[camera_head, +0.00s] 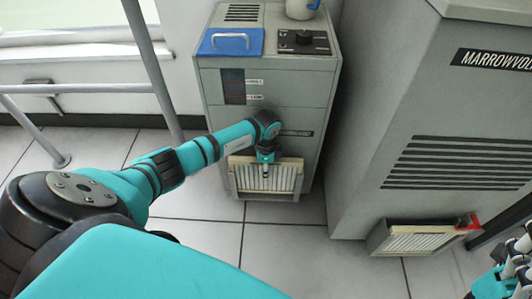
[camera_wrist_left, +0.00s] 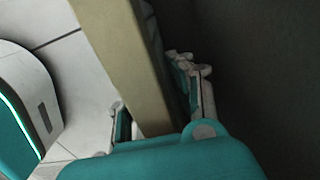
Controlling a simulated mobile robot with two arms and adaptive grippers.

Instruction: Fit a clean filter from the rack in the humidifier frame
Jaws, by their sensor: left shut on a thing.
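The humidifier looks to be the grey cabinet (camera_head: 270,90) with a blue lid on top. A pleated cream filter (camera_head: 265,180) with a tan frame stands at its lower front. I cannot tell whether the filter is seated in a frame or only in front of it. My left gripper (camera_head: 266,158) is shut on the filter's top edge. In the left wrist view the tan filter edge (camera_wrist_left: 120,55) runs between the fingers of the left gripper (camera_wrist_left: 158,110). My right gripper (camera_head: 510,272) shows partly at the right edge, its jaws unclear. No rack is clearly identifiable.
A large grey cabinet (camera_head: 440,120) marked MARROWVOL stands at the right. A pleated panel in a low frame (camera_head: 418,240) with a red part (camera_head: 470,222) projects at its foot. Grey rails (camera_head: 150,65) stand at the left. Tiled floor between is clear.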

